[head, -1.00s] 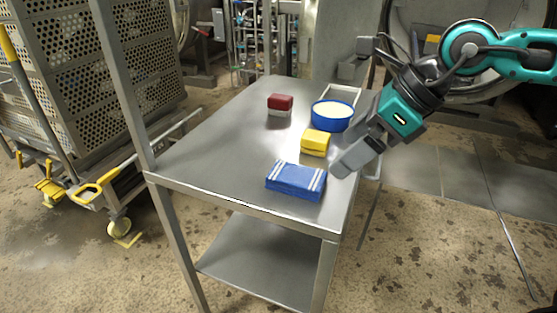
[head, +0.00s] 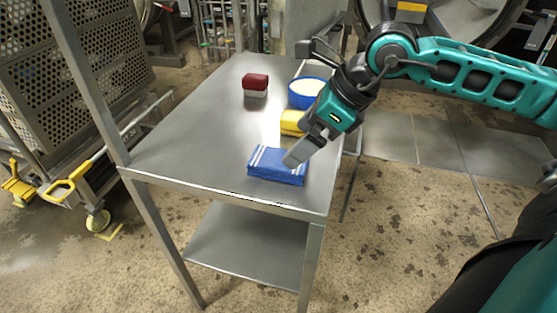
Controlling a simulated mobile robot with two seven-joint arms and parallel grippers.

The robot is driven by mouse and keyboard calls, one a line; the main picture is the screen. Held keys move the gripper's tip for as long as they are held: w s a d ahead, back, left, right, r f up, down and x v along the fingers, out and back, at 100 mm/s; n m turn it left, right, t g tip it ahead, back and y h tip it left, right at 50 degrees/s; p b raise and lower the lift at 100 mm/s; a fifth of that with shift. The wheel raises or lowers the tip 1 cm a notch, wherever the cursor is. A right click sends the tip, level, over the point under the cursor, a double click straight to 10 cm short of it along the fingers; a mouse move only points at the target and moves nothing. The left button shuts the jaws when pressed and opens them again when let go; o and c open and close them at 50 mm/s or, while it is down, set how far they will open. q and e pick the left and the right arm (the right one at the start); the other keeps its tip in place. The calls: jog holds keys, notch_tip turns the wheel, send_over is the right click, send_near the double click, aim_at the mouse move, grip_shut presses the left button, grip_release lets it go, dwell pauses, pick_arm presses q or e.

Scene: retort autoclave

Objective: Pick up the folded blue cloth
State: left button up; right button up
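The folded blue cloth (head: 268,167), with white stripes near its ends, lies flat near the front right of the steel table (head: 190,140). My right gripper (head: 290,163) comes in from the right, with its fingertips at the cloth's right back corner. It overlaps the cloth in the picture, and I cannot tell whether it touches. The fingers are seen from the side, so their opening is hidden. My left gripper is not in view.
A yellow block-like item (head: 291,122) lies behind the cloth, partly hidden by my gripper. The table's left part is clear. An upright post (head: 85,80) rises at its front left corner.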

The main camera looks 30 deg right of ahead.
aim_at(279, 159)
jog(key=shift+x, duration=1.25)
jog(key=x, duration=0.4)
jog(key=shift+w, duration=0.15)
jog(key=shift+c, duration=1.3)
jog(key=c, duration=0.9)
jog(key=shift+o, duration=0.2)
jog(key=shift+r, duration=0.1)
